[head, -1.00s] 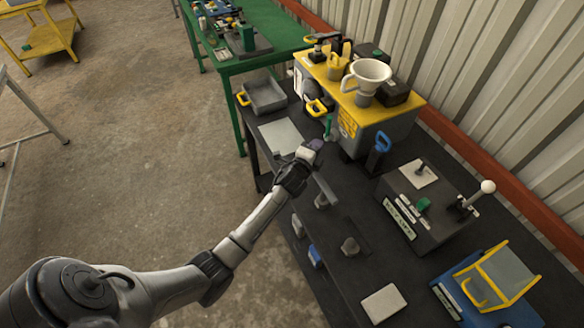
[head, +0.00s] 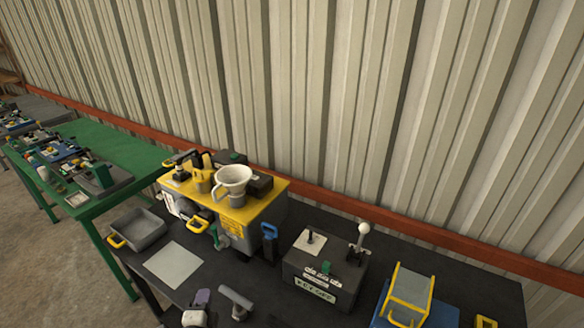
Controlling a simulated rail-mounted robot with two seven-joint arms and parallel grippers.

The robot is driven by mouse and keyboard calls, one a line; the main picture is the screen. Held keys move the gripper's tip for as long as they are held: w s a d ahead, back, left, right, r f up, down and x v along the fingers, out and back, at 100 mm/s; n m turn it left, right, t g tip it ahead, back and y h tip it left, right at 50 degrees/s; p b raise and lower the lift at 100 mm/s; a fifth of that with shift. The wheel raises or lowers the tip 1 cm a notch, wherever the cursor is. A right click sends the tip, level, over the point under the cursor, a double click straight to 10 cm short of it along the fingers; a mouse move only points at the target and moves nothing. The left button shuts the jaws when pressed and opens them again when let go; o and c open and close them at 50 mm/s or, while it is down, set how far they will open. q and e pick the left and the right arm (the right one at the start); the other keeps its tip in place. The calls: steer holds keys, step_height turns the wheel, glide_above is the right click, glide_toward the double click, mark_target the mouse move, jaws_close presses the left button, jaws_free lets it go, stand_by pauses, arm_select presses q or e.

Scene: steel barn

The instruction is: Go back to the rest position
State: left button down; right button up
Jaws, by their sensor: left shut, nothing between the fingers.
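My left gripper (head: 200,298) shows at the bottom edge of the head view, over the near side of the black table (head: 262,277). Only its end shows; the arm behind it is cut off by the frame. Its fingers are shut and hold nothing. It is left of a grey T-shaped handle (head: 236,298) and in front of a pale flat plate (head: 173,264). My right gripper is out of view.
A yellow-topped box (head: 262,205) with a white funnel (head: 234,181) stands behind. Right are a dark lever box (head: 325,272) and a blue-yellow box (head: 408,295). A grey tray (head: 139,231) is left. A corrugated wall (head: 300,90) closes the back.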

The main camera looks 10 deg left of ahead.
arm_select(q)
steer(key=s+a+f+n+g+y, duration=0.25)
steer(key=n+g, duration=0.35)
steer(key=n, duration=0.4)
steer(key=s+d+r+n+g+h, duration=0.25)
steer(key=s+d, duration=0.35)
steer(key=s, duration=0.4)
steer(key=s+d+r+n+g+h, duration=0.15)
steer(key=s+d+h, duration=0.25)
steer(key=s+d, duration=0.4)
steer(key=s+f+m+g, duration=0.1)
steer(key=s+f+g, duration=0.4)
steer(key=s, duration=0.8)
step_height(320, 180, up, 16)
steer(key=t+p, duration=0.1)
steer(key=p, duration=1.5)
steer(key=shift+s+f+h, duration=0.2)
steer(key=shift+s+h, duration=0.05)
steer(key=shift+h, duration=0.05)
